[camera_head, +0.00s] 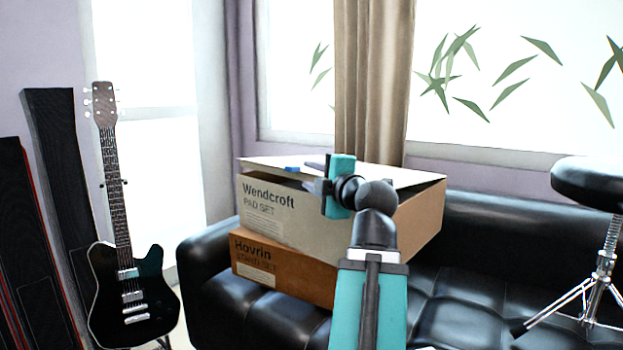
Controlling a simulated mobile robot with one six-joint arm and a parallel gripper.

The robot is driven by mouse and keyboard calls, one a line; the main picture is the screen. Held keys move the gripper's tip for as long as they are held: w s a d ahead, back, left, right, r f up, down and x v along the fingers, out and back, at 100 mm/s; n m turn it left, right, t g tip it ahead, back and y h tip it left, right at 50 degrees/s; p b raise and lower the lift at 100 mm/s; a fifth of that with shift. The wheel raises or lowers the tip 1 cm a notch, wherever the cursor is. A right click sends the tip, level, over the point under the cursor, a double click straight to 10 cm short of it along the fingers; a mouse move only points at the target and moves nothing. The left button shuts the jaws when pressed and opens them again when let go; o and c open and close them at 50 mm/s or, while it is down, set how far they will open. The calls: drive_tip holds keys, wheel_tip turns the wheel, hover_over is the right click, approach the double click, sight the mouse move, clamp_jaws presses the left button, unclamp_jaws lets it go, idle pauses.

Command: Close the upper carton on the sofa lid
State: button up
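Two cartons are stacked on the black leather sofa (470,225). The upper carton (275,228), grey-beige and marked Wendcroft, sits on the brown lower carton (262,262), marked Hovrin. The upper carton's lid (385,174) is a pale panel lying nearly flat over the top, with a dark gap under its front and right edges. My gripper (318,187) is at the front top edge of the upper carton, close to the lid. My wrist hides part of the carton's front. The fingers are small and partly hidden, so their opening is unclear.
A black electric guitar (128,290) stands left of the sofa, beside dark tall cases (65,160). A black round stool (590,180) with chrome legs is at the right. A beige curtain (372,80) hangs behind the cartons. The sofa seat right of the cartons is clear.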

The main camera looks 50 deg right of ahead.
drive_tip(key=shift+c, duration=0.4)
drive_tip(key=shift+r, duration=0.15)
clamp_jaws()
drive_tip(key=w+d+r+m+g+y+p, duration=0.3)
drive_tip(key=r+m+g+p, duration=0.3)
drive_tip(key=p, duration=2.2)
drive_tip(key=w+d+r+m+g+y+p, duration=0.4)
drive_tip(key=r+p, duration=0.7)
drive_tip(key=p, duration=1.7)
drive_tip(key=shift+w+m+g+y, duration=0.5)
drive_tip(key=shift+w+m+g, duration=0.15)
drive_tip(key=shift+m+g, duration=0.4)
drive_tip(key=shift+d+f, duration=0.1)
drive_tip(key=shift+f, duration=0.05)
